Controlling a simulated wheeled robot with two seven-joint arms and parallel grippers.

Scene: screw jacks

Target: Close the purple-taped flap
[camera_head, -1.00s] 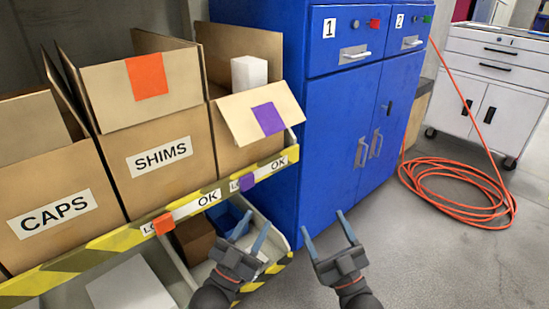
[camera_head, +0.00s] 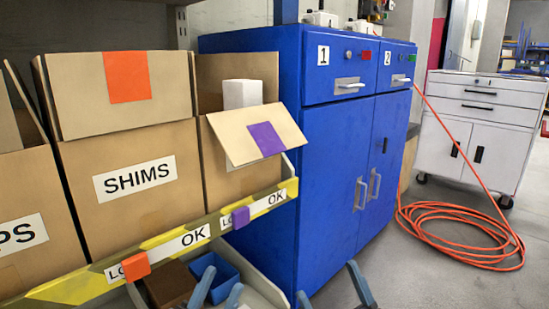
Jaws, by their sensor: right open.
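The purple-taped flap (camera_head: 256,134) belongs to the cardboard box (camera_head: 216,175) at the right end of the shelf. It is folded outward and slants down over the front of that box, with a patch of purple tape (camera_head: 266,139) on it. A white block (camera_head: 242,94) sticks up out of the box behind the flap. My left gripper (camera_head: 222,280) is open and empty, low in front of the shelf. My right gripper (camera_head: 329,281) is open and empty at the bottom edge, right of the shelf. Both are well below the flap, and only their fingers show.
The SHIMS box (camera_head: 140,203), with an orange-taped flap (camera_head: 125,90) standing up, is left of it. A purple marker (camera_head: 240,217) and an orange marker (camera_head: 135,267) sit on the shelf's striped rail. A blue cabinet (camera_head: 322,200) stands right; an orange hose (camera_head: 460,235) lies on the floor.

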